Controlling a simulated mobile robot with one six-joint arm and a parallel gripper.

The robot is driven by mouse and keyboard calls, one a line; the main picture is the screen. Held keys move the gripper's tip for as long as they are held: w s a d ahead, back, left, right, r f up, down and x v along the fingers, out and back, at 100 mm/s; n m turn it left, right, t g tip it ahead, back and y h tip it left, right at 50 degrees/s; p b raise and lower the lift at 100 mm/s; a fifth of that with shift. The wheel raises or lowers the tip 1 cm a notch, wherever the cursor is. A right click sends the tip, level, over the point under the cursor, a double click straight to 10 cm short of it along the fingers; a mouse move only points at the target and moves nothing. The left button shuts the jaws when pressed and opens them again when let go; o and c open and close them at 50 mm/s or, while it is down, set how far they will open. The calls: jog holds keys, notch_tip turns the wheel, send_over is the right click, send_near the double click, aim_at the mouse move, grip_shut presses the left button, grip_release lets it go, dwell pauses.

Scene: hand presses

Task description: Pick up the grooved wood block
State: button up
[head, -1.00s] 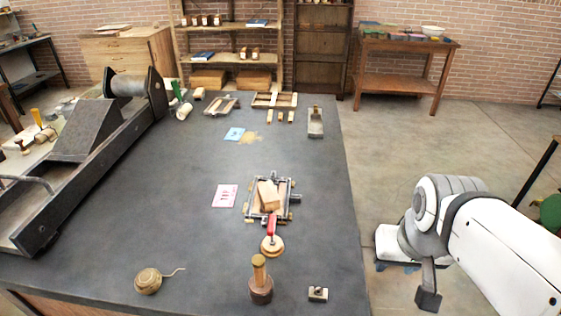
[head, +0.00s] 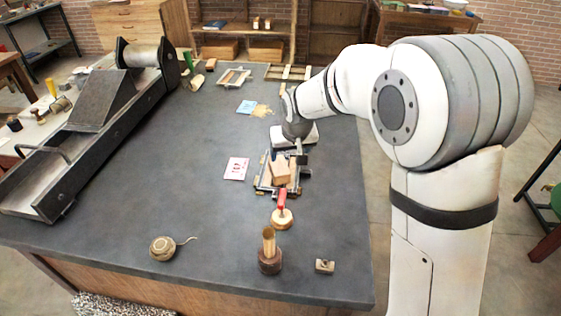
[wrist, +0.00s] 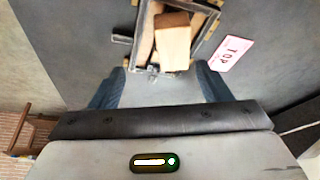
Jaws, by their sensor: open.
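A pale wood block (head: 280,173) lies at a tilt in a small metal-cornered frame (head: 261,187) on the dark bench top. No groove can be made out on it. In the wrist view the block (wrist: 173,42) sits at top centre, inside the frame (wrist: 121,39), beyond the fingertips. My gripper (wrist: 161,78) is open, with its two dark blue fingers apart and nothing between them. In the head view my gripper (head: 300,150) is at the far side of the frame, close to the block; its fingers are partly hidden there.
A pink-and-white card (head: 236,168) lies left of the frame. A red-handled round tool (head: 282,217), a wooden-handled tool (head: 269,255) and a twine ball (head: 163,248) stand nearer. A large press (head: 100,110) fills the left side. The bench middle is clear.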

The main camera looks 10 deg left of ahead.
aim_at(279, 165)
jog(key=a, duration=0.1)
jog(key=w+a+f, duration=0.1)
jog(key=shift+a+f, duration=0.3)
jog(key=shift+a, duration=0.05)
jog(key=p+x, duration=0.2)
jog(key=x, duration=0.5)
jog(key=shift+s+d, duration=0.1)
jog(key=shift+f, duration=0.35)
jog(key=shift+f, duration=0.25)
jog(key=shift+c, duration=0.3)
jog(key=c, duration=1.1)
